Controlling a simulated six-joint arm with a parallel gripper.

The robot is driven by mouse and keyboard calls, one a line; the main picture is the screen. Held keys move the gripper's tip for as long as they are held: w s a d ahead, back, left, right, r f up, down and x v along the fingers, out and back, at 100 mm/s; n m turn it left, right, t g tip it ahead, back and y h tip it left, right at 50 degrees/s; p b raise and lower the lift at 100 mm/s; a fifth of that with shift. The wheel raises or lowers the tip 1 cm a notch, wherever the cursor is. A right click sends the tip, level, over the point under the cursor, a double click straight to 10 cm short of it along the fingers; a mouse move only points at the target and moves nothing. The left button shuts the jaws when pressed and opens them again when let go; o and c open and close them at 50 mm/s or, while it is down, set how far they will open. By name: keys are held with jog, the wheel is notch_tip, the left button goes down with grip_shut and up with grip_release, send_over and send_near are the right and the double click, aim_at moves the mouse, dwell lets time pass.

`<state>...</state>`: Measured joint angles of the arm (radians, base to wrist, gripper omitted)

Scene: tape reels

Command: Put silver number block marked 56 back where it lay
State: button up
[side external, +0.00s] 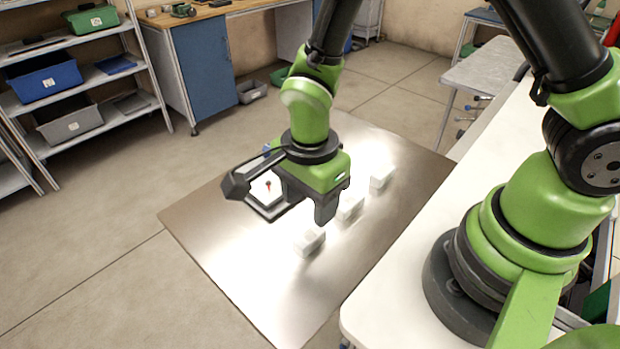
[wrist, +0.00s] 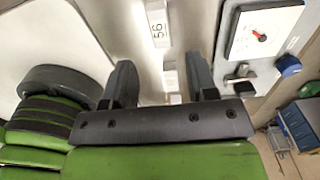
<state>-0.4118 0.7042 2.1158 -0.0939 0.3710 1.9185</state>
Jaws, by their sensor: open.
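A pale silver block marked 56 (wrist: 158,24) shows at the top of the wrist view, ahead of my fingers and apart from them. It appears to be the nearest block (side external: 309,241) of the row in the side view, where its number cannot be read. My gripper (wrist: 160,64) is open with nothing between its fingers. In the side view my gripper (side external: 300,208) points down above the metal table (side external: 225,240), left of the row. Any marks on the other blocks are unreadable.
Two more pale blocks (side external: 350,207) (side external: 381,177) continue the row. A white-faced box with a red pointer (wrist: 262,34) and a blue knob (wrist: 289,65) lies on the row's other side from my base. The table's near left part is clear.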

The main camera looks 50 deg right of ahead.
jog(key=s+d+r+n+t+y, duration=0.1)
jog(key=d+r+n, duration=0.15)
jog(key=r, duration=0.55)
jog(key=s+d+r+n+t, duration=0.1)
jog(key=d+r+n+t, duration=0.15)
jog(key=r, duration=0.45)
jog(key=s+d+r+n+t+y, duration=0.1)
jog(key=s+d+r+n+t, duration=0.2)
jog(key=s+r+n, duration=0.5)
jog(key=shift+s+n+t, duration=0.35)
jog(key=shift+n, duration=0.35)
jog(key=shift+d, duration=0.1)
